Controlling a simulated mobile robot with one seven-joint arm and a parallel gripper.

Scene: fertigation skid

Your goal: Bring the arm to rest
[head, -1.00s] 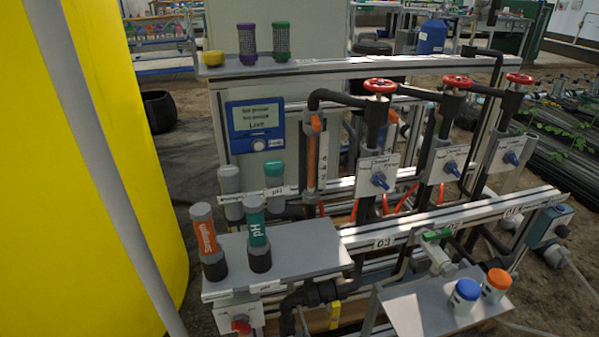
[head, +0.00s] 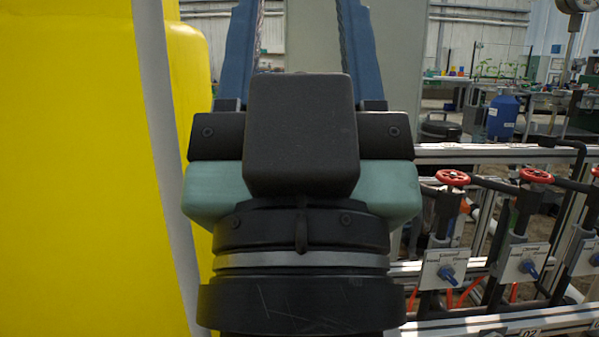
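My gripper (head: 300,30) fills the middle of the head view, raised and pointing up, close to the camera. Its two blue fingers stand well apart with background showing between them, so it is open. I see nothing held between the fingers; their tips are cut off by the top edge. The black and green gripper body and wrist hide much of the skid (head: 470,318) behind, including the area of its display and bottles.
A yellow tank (head: 80,170) and a grey post (head: 165,150) stand close on the left. Red-wheeled valves (head: 453,177) with blue-knobbed plates (head: 446,271) line the skid at right. A blue container (head: 502,117) stands farther back.

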